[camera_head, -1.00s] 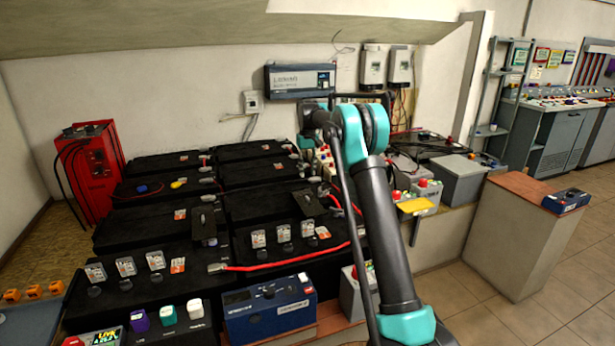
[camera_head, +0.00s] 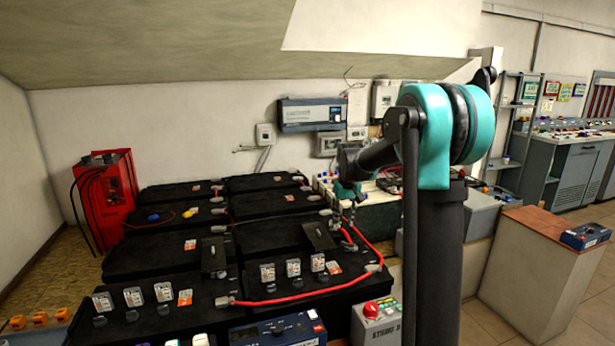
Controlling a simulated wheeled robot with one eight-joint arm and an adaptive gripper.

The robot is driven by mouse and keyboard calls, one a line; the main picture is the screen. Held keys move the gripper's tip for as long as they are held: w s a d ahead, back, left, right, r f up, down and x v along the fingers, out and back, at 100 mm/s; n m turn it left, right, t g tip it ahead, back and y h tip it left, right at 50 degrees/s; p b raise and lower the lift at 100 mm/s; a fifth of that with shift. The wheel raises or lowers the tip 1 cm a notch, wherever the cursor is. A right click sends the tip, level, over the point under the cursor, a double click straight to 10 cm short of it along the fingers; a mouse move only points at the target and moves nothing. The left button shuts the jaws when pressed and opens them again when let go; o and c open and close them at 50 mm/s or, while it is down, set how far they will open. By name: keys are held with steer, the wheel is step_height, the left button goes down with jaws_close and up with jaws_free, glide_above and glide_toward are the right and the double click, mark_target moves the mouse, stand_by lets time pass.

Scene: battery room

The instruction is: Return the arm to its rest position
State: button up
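My arm, black with teal joints, rises at the right of centre in the head view and bends over to the left at its elbow. Its far end reaches down over the back right of the black battery bank (camera_head: 262,236). My gripper (camera_head: 345,205) is small and dark there, just above the batteries near a red cable. Its fingers are too small and shaded to tell whether they are open or shut, and I cannot see anything held.
A red charger unit (camera_head: 106,190) stands at the left. A blue device (camera_head: 278,330) and a grey box with a red button (camera_head: 377,322) are in front. A wooden-topped pedestal (camera_head: 535,270) with a blue meter (camera_head: 585,236) stands right. The wall carries a blue unit (camera_head: 312,114).

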steer(key=s+d+f, duration=0.2)
steer(key=s+f, duration=0.2)
steer(key=s, duration=0.7)
steer(key=s+d+f+m+t, duration=0.1)
steer(key=s+f, duration=0.3)
steer(key=s, duration=0.8)
steer(key=s+d+f+m+t, duration=0.1)
steer(key=s+d+f, duration=0.2)
steer(key=s, duration=0.8)
steer(key=shift+s+d+f, duration=0.2)
steer(key=shift+f, duration=0.3)
